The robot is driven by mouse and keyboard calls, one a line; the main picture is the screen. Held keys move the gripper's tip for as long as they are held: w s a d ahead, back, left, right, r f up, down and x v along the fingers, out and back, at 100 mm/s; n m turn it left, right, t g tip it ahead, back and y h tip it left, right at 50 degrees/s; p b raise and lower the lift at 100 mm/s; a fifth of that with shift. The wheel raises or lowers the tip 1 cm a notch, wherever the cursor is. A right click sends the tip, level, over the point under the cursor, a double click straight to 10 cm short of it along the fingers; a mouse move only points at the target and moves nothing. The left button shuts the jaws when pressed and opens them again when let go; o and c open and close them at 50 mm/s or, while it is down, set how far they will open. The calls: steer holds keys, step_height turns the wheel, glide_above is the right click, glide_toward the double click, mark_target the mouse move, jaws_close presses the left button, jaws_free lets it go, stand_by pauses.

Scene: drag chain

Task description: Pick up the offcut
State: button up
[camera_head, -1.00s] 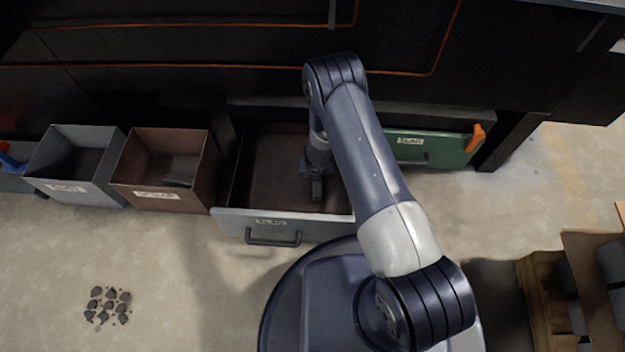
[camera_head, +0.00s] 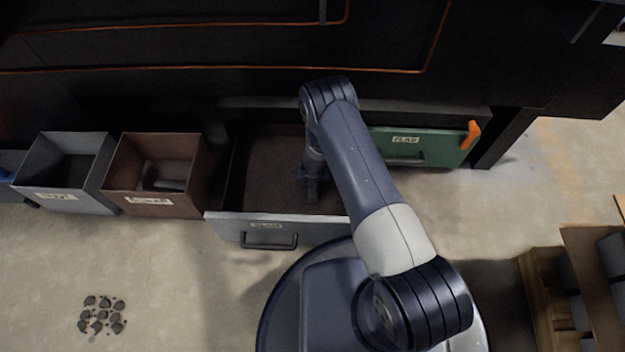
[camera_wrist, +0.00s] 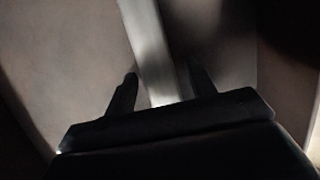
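My gripper (camera_head: 311,190) reaches down inside the open grey-fronted drawer (camera_head: 285,228). In the wrist view its two dark fingers (camera_wrist: 163,88) stand apart, so it is open. A long pale bar (camera_wrist: 150,45), which looks like the offcut, runs between and beyond the fingers. Gaps show on both sides of it, and its near end is hidden behind the gripper body. In the head view I cannot make out the offcut; my arm hides part of the drawer.
A brown bin (camera_head: 150,204) with grey pieces inside and a grey bin (camera_head: 57,200) stand left of the drawer. A green drawer front (camera_head: 420,150) with an orange tab is at the right. Dark lumps (camera_head: 102,315) lie on the floor. A pallet (camera_head: 545,300) stands at lower right.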

jaws_close()
stand_by(0.3)
steer(key=shift+r, duration=0.15)
